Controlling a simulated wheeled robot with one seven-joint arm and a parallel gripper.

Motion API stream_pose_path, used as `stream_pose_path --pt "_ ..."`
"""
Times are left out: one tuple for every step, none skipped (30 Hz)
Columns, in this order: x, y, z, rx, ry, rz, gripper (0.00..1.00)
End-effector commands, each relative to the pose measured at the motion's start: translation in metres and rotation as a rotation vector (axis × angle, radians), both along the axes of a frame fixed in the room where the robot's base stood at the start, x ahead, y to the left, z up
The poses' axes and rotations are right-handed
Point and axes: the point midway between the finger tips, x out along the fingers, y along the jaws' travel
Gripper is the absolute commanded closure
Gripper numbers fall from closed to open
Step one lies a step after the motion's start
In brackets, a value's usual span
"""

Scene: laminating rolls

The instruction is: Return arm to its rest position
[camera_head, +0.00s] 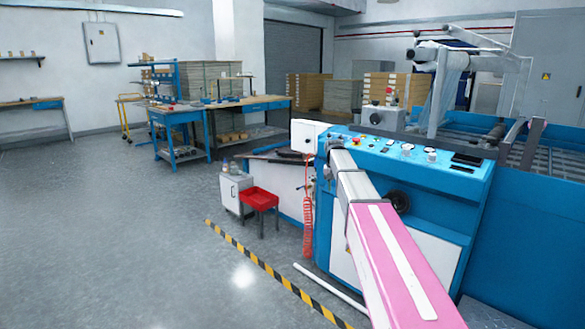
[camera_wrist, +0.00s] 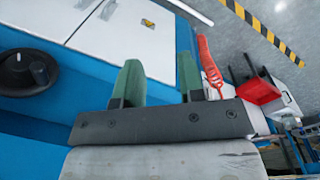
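My gripper (camera_wrist: 160,62) shows in the wrist view with two green fingers apart and nothing between them, so it is open and empty. In the head view my pink and white arm reaches from the bottom right up to the front of the blue laminating machine (camera_head: 440,180). Its far end is near the machine's left end, and my fingers are hard to make out there. In the wrist view the fingers are seen against the machine's white panels (camera_wrist: 135,38). I cannot tell how far they are from them.
A black knob (camera_wrist: 18,68) is on the machine's front. A red coiled hose (camera_head: 308,222) hangs at its left end. Yellow-black floor tape (camera_head: 262,264) runs past. Open floor lies left.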

Motion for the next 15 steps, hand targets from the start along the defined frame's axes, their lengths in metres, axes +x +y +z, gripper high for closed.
stream_pose_path --pt "-0.036 -0.001 -0.027 0.005 0.004 0.011 0.64" --pt "-0.048 -0.001 -0.039 0.007 0.003 0.016 0.64" --pt "-0.066 -0.002 -0.056 0.011 0.002 0.024 0.64" --pt "-0.079 -0.002 -0.068 0.014 0.002 0.031 0.64" --pt "-0.092 -0.002 -0.08 0.017 0.002 0.037 0.64" --pt "-0.11 -0.002 -0.095 0.021 0.001 0.045 0.64" --pt "-0.124 -0.003 -0.105 0.024 0.0 0.05 0.64" --pt "-0.138 -0.003 -0.115 0.027 0.0 0.056 0.64" --pt "-0.157 -0.003 -0.129 0.03 -0.001 0.064 0.64" --pt "-0.171 -0.003 -0.138 0.033 -0.002 0.07 0.64" --pt "-0.185 -0.003 -0.147 0.035 -0.002 0.075 0.64" --pt "-0.204 -0.004 -0.158 0.039 -0.003 0.082 0.64" --pt "-0.219 -0.004 -0.166 0.041 -0.004 0.087 0.64" --pt "-0.234 -0.004 -0.174 0.044 -0.005 0.092 0.64" --pt "-0.253 -0.004 -0.183 0.048 -0.005 0.099 0.64"
